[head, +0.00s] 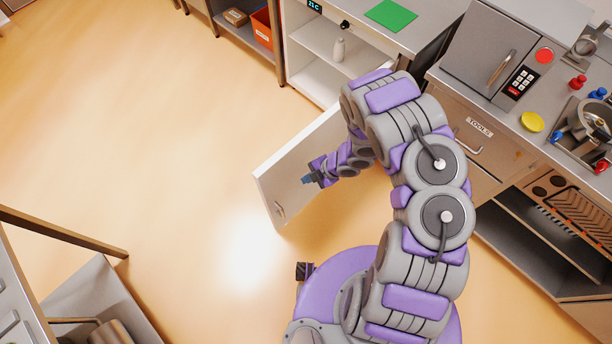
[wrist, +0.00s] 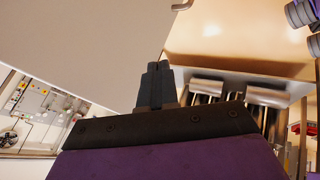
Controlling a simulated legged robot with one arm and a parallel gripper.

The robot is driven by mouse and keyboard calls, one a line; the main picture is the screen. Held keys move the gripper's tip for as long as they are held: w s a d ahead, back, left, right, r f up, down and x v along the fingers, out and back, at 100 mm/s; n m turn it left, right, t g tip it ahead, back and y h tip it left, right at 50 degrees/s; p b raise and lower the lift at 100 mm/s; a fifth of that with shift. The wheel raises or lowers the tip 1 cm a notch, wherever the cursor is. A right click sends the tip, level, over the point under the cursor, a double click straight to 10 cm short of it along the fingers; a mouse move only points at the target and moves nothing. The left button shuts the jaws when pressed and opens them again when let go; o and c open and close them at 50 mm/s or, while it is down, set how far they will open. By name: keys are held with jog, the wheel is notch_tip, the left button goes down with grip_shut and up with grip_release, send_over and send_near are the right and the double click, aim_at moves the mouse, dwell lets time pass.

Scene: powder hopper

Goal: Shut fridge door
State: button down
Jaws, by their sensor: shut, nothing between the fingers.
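The white fridge door (head: 290,170) stands wide open in the head view, swung out over the floor from the right side of the fridge (head: 318,85). Its handle (head: 280,211) is near the lower free edge, on the side facing my arm. My gripper (head: 308,180) is shut and empty, in front of that handle side. I cannot tell whether it touches the panel. In the wrist view, my shut fingers (wrist: 155,72) point up near the edge of the door (wrist: 80,40); the handle (wrist: 182,5) shows at the top. The open fridge holds a white bottle (head: 339,49) on a shelf.
A counter with a green mat (head: 390,14) runs above the fridge. Steel drawers (head: 480,145) and an oven-like box (head: 490,50) stand at the right. An orange bin (head: 262,28) is left of the fridge. The floor left of the door is clear.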

aim_at(279, 180)
jog(key=shift+w+a+f+b, duration=0.25)
jog(key=shift+w+a+f, duration=0.25)
jog(key=shift+a+f, duration=0.7)
jog(key=shift+w+a+f+b, duration=0.2)
jog(key=shift+w+a+f, duration=0.25)
jog(key=shift+a+f, duration=0.8)
jog(key=shift+w+a+f+b, duration=0.25)
jog(key=shift+w+a+f, duration=0.35)
jog(key=shift+a, duration=1.05)
